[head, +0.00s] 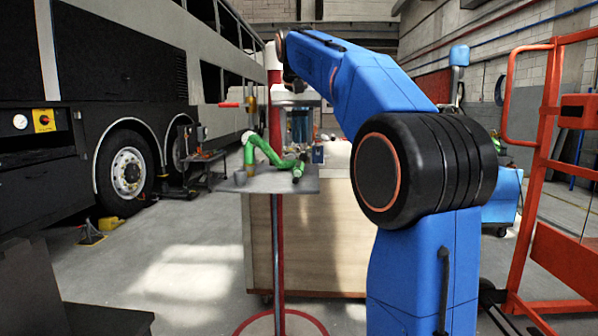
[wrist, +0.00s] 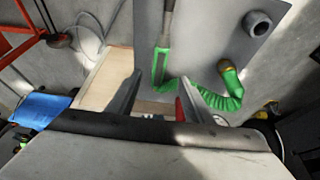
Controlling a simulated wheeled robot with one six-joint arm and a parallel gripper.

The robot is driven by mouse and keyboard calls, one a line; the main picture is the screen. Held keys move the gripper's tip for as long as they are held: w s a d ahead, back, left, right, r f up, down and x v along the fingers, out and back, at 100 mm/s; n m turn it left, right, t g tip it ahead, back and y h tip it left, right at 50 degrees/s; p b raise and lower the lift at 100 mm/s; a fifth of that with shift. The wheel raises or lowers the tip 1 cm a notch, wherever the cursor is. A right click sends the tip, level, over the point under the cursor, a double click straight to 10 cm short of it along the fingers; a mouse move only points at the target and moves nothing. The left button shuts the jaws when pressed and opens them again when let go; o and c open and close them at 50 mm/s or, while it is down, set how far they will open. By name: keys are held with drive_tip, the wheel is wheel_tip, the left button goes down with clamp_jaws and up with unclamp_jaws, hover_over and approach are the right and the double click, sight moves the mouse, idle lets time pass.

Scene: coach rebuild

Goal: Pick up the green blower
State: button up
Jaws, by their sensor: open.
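The green blower (head: 263,150) rests on a small grey tray (head: 270,186) on a stand. Its bent, ribbed green tube also shows in the wrist view (wrist: 222,97), with a brownish end at the right. A straighter green part lies left of it on the tray (wrist: 192,45). My gripper (wrist: 160,98) is open, with its two fingers apart and pointing toward the tray edge. No part of the blower is clearly held between them. In the head view, my blue arm reaches over the tray, and the fingertips there are hard to make out.
A small grey cup (wrist: 258,23) stands on the tray near the blower. A wooden-sided cabinet (head: 325,240) stands behind the stand. A bus (head: 130,90) is at left, and an orange frame (head: 535,170) is at right.

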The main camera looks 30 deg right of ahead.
sight(299, 165)
drive_tip(key=x, duration=1)
drive_tip(key=shift+w+d+f, duration=0.1)
drive_tip(key=shift+w, duration=0.05)
clamp_jaws()
